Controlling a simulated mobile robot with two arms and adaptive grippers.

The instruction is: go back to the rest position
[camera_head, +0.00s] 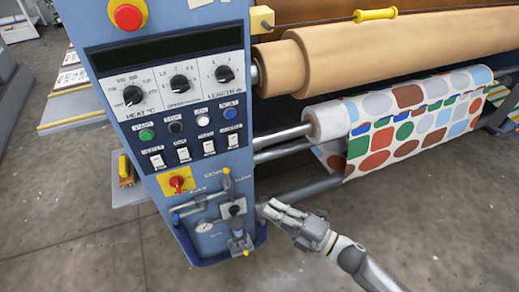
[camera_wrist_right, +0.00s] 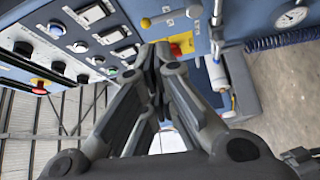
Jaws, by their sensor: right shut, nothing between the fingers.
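My right gripper (camera_head: 270,211) is at the lower right of the press's blue control panel (camera_head: 105,80) in the head view, its fingertips close to the valve and gauge cluster. Whether it touches the panel I cannot tell. In the right wrist view its fingers (camera_wrist_right: 157,58) are closed together, with nothing seen between them. The red and yellow rotary switch (camera_head: 178,182) sits just left of the valves. It also shows partly behind the fingertips in the right wrist view (camera_wrist_right: 182,44). My left gripper is in neither view.
The panel has a red emergency button (camera_head: 128,16), knobs, coloured buttons and a gauge (camera_head: 205,227). Brown rolls (camera_head: 400,52) and a roll of dotted printed fabric (camera_head: 425,115) extend right. A blue coiled hose (camera_wrist_right: 283,38) hangs near the panel. Bare concrete floor (camera_head: 445,215) lies in front.

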